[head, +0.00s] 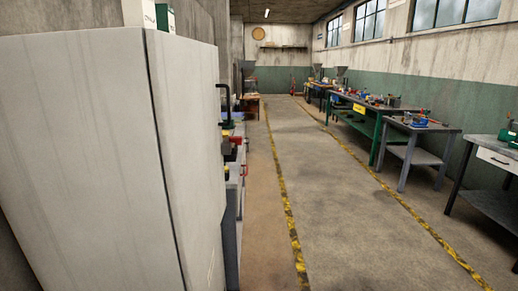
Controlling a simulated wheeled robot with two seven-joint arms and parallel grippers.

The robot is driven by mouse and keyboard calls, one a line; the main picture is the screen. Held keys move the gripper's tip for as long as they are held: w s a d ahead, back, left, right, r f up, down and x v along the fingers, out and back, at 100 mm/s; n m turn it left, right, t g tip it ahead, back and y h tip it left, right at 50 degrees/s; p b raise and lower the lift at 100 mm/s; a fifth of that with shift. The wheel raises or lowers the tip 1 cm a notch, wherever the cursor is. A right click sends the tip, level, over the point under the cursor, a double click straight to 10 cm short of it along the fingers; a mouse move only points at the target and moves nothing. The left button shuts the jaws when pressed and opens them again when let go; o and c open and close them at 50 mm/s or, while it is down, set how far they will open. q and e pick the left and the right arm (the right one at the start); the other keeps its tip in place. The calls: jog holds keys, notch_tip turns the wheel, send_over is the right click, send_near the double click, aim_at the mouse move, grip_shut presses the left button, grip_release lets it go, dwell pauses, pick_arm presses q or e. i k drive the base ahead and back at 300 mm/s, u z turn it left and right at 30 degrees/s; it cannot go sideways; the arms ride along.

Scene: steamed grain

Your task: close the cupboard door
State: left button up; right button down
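A tall pale grey-white cupboard (75,150) fills the left side of the head view, close to me. Its door (187,150) is the narrower pale panel on the right, set off from the wide panel by a dark upright line. A black bar handle (224,103) sticks out at the door's right edge. From this angle I cannot tell how far the door stands open, and the cupboard's inside is hidden. Neither of my grippers is in view.
Boxes (165,18) stand on top of the cupboard. A bench with red-handled tools (237,140) shows partly behind it. The aisle floor (335,180) is clear between yellow-black lines. Workbenches (418,129) with tools line the right wall.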

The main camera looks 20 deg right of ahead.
aim_at(183, 72)
jog(key=i, duration=0.9)
jog(key=u, duration=0.25)
